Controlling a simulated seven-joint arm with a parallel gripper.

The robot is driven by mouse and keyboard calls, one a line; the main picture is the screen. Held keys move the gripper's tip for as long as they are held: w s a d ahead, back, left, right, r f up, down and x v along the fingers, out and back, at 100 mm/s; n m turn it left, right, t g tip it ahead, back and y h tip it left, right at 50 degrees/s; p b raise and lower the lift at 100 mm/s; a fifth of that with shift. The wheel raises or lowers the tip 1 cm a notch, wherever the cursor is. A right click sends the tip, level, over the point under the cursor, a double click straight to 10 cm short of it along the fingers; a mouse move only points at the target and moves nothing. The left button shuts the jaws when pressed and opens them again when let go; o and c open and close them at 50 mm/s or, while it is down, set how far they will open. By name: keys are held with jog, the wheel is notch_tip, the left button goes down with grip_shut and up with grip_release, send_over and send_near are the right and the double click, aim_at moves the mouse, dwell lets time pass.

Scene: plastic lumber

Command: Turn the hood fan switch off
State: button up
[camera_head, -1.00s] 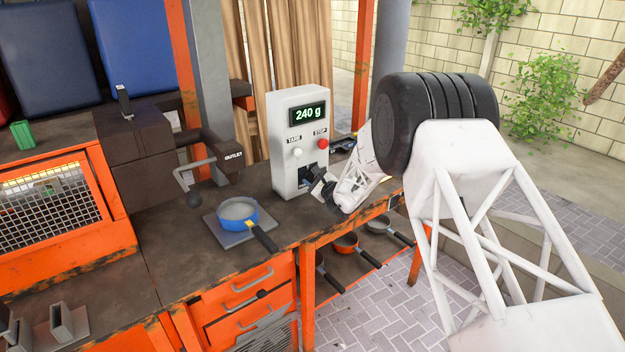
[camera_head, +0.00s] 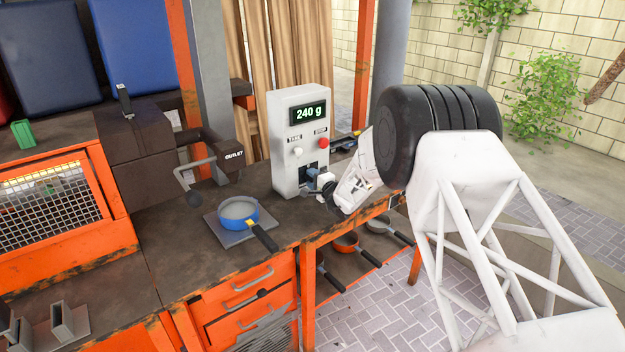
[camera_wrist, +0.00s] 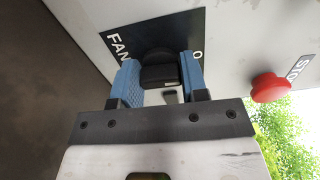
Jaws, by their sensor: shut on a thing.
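The white control box (camera_head: 287,150) stands on the workbench, with a display reading 240 g, a white TARE button (camera_head: 298,152) and a red STOP button (camera_head: 323,144). Low on its front is the dark panel of the fan switch, mostly hidden by my gripper (camera_head: 316,180). In the wrist view, the black switch knob (camera_wrist: 160,76) sits on a dark label plate (camera_wrist: 193,30) reading "FAN", with an "O" at right. My gripper's blue fingers (camera_wrist: 163,82) are on either side of the knob and shut on it. The knob's exact pointing direction is unclear.
The red STOP button (camera_wrist: 270,88) is close to the right of my fingers. A blue pan (camera_head: 238,214) rests on a grey plate left of the box. A brown machine with an outlet (camera_head: 228,158) stands behind it.

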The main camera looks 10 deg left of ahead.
jog(key=shift+n, duration=0.4)
jog(key=o, duration=0.9)
jog(key=shift+d, duration=0.1)
jog(key=shift+v, duration=3.85)
